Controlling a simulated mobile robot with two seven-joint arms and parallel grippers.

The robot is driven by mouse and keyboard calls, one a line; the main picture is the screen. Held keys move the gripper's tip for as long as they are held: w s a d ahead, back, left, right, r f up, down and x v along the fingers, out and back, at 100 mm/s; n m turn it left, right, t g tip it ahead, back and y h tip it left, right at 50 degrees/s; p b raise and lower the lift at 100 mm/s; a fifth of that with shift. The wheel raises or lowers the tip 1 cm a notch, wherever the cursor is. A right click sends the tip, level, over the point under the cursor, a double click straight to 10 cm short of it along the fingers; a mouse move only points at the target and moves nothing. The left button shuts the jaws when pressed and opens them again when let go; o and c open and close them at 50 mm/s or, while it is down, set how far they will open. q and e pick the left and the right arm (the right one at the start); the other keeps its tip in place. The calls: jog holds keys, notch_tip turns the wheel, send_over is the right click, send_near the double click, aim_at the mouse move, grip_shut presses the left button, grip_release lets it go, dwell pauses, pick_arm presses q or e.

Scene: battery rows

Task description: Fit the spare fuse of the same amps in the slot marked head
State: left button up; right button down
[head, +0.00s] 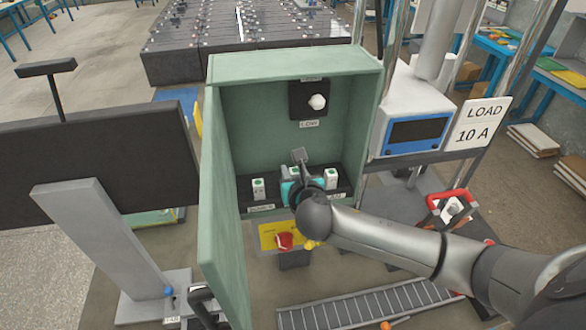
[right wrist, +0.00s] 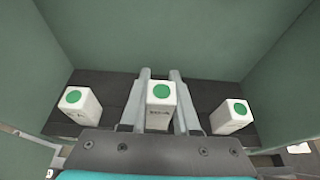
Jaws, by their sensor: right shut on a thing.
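A green open-fronted cabinet (head: 228,65) stands in the middle of the head view. A black strip (head: 245,188) inside it carries white fuses with green dots on top. One fuse (head: 258,189) is on the left and one (head: 331,177) on the right. My right gripper (head: 298,172) is in the cabinet between them. In the right wrist view its two fingers are shut on the middle fuse (right wrist: 159,97), which is level with the others in the row. I cannot read the amps on the fuses. My left gripper is not clearly in view.
A black panel (head: 299,106) with a white round piece (head: 317,102) is on the cabinet's back wall; its labels are too small to read. A sign (head: 479,123) reads LOAD 10 A. The cabinet door (head: 224,215) is open at the left. Red and yellow parts lie below.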

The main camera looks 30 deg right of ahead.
jog(key=shift+f+b, duration=0.35)
jog(key=shift+f, duration=0.65)
jog(key=c, duration=0.6)
grip_release()
jog(key=shift+s, duration=0.15)
jog(key=shift+f, duration=0.1)
jog(key=shift+a, duration=0.15)
jog(key=shift+s+a, duration=0.1)
jog(key=shift+s, duration=0.1)
jog(key=shift+s+a, duration=0.1)
jog(key=shift+s, duration=0.2)
jog(key=v, duration=0.9)
jog(key=r+v, duration=0.1)
jog(key=v, duration=0.4)
jog(key=shift+d+p, duration=0.3)
jog(key=shift+d, duration=0.1)
jog(key=shift+f, duration=0.1)
